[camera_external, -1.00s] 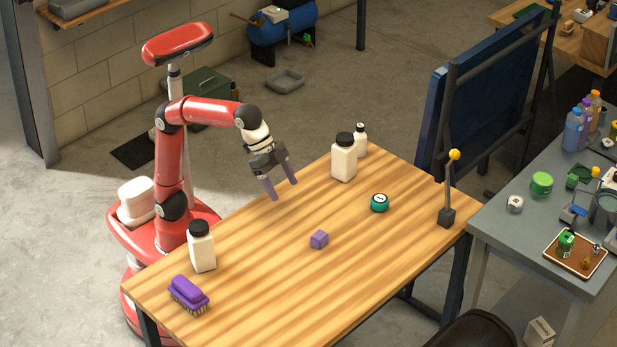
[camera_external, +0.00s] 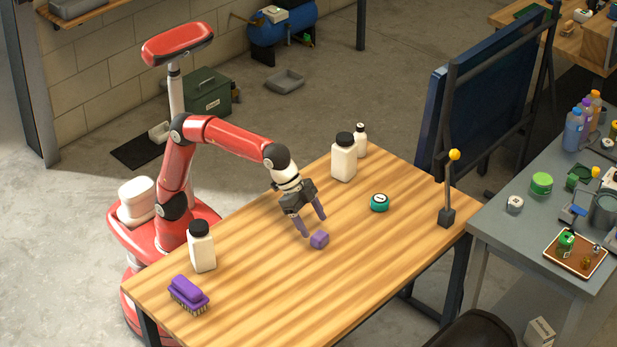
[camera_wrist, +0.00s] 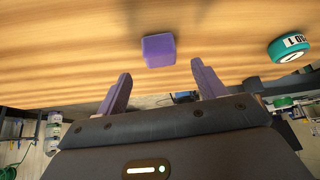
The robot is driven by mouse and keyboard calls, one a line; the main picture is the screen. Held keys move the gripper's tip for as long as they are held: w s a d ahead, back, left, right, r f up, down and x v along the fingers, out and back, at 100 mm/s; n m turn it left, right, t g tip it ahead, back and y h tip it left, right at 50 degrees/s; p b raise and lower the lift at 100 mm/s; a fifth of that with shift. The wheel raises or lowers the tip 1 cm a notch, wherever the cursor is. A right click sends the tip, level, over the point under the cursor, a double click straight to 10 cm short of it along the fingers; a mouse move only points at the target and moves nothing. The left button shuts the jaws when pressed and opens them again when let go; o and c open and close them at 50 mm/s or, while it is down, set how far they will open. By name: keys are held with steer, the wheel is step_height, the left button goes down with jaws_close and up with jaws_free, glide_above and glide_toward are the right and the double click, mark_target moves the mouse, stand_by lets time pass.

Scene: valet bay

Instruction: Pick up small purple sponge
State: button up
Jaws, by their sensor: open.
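The small purple sponge (camera_external: 319,240) is a little block lying on the wooden table (camera_external: 255,270), near its middle. My gripper (camera_external: 315,227) is open, its two purple-grey fingers pointing down close to the sponge. In the external view one fingertip is just left of the sponge and the other is behind it to the upper right. In the wrist view the sponge (camera_wrist: 159,50) lies ahead of the gap between my open fingers (camera_wrist: 160,85), with nothing between them. I cannot tell whether a finger touches it.
A teal round tin (camera_external: 380,203) sits right of my gripper. White bottles with black caps stand at the back (camera_external: 344,160) and left (camera_external: 201,247). A purple brush (camera_external: 188,294) lies front left. A yellow-knobbed post (camera_external: 449,190) stands at the right end.

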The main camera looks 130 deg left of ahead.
mark_target(319, 235)
steer(key=x, duration=0.5)
steer(key=shift+w+a+f, duration=0.1)
steer(key=shift+f, duration=0.2)
steer(key=c, duration=1.1)
